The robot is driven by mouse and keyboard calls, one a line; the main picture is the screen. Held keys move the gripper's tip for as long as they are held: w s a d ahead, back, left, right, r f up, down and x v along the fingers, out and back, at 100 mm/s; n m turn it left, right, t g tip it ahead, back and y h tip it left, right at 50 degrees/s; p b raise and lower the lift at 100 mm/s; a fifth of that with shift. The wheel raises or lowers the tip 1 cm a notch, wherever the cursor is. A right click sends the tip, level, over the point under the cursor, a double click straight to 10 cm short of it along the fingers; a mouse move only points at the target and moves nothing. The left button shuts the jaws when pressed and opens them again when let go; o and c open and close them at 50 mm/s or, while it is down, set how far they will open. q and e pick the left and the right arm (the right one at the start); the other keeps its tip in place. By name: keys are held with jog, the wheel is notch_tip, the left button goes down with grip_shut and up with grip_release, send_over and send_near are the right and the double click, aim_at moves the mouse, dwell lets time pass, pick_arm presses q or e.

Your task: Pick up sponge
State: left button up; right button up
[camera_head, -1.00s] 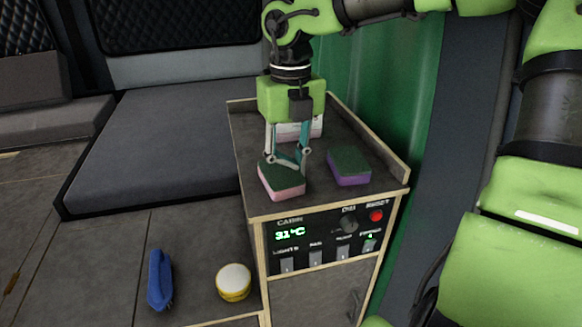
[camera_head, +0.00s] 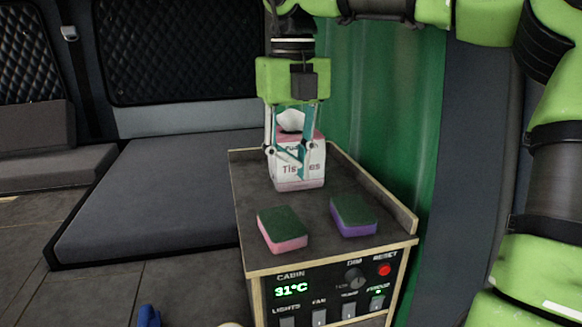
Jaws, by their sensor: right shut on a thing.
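A sponge with a dark green top and pink base (camera_head: 282,230) lies flat near the front left of the cabinet top (camera_head: 255,190). A second sponge with a green top and purple base (camera_head: 353,216) lies to its right. My right gripper (camera_head: 298,166) points down above and behind the pink sponge in the picture, apart from both sponges. Its fingers look shut and cover part of a pink and white tissue box (camera_head: 285,184). No sponge shows between the fingers; I cannot tell if they touch the box. My left gripper is out of view.
The cabinet has a raised rim (camera_head: 375,188) on its right and a control panel (camera_head: 330,293) in front. A grey padded bench (camera_head: 150,200) is at the left. A blue brush (camera_head: 149,317) shows at the bottom edge.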

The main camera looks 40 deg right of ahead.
jog(key=o, duration=2.2)
jog(key=shift+a, duration=0.15)
jog(key=shift+o, duration=0.2)
